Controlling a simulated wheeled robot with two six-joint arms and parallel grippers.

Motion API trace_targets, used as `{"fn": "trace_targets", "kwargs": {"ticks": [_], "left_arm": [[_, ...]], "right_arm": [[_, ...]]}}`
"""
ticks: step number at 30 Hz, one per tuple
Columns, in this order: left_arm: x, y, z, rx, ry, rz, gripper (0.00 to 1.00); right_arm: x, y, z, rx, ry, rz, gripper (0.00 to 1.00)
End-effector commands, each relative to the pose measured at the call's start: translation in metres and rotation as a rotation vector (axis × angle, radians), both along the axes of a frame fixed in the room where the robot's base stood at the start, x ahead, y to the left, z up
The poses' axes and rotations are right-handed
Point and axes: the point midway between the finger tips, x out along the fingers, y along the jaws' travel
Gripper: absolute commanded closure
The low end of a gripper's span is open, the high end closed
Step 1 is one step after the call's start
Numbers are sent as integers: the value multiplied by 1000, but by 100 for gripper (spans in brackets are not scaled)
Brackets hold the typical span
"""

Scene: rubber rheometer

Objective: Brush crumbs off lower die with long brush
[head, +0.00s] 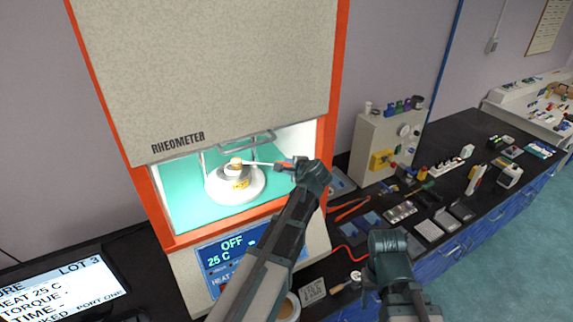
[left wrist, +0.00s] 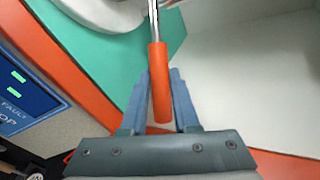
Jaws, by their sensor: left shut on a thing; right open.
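My left gripper (head: 303,168) reaches into the rheometer's opening from the right side. It is shut on the orange handle of the long brush (head: 264,163). In the left wrist view, the blue fingers (left wrist: 160,102) stand on both sides of the brush's orange handle (left wrist: 158,75). The brush's thin metal shaft points left, and its pale tan head is at the top of the grey lower die (head: 238,172). I cannot tell whether bristles and die touch. Crumbs are too small to make out. My right gripper (head: 389,243) is open and empty over the bench.
The die stands on a white round base (head: 222,192) on the chamber's teal floor (head: 180,205). Orange frame posts border the opening, and the raised grey hood (head: 210,70) is above. A control panel, tools with orange handles (head: 350,208) and several small devices crowd the dark bench at right.

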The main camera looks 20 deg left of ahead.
Motion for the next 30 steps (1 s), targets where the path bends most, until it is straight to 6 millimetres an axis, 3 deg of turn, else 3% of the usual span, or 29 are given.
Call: {"fn": "trace_targets", "kwargs": {"ticks": [8,21,30], "left_arm": [[2,2,0,-2,0,1,100],[19,22,0,-3,0,2,100],[17,20,0,-2,-1,0,100]], "right_arm": [[0,0,0,0,0,0,50],[0,0,0,0,0,0,50],[0,0,0,0,0,0,50]]}}
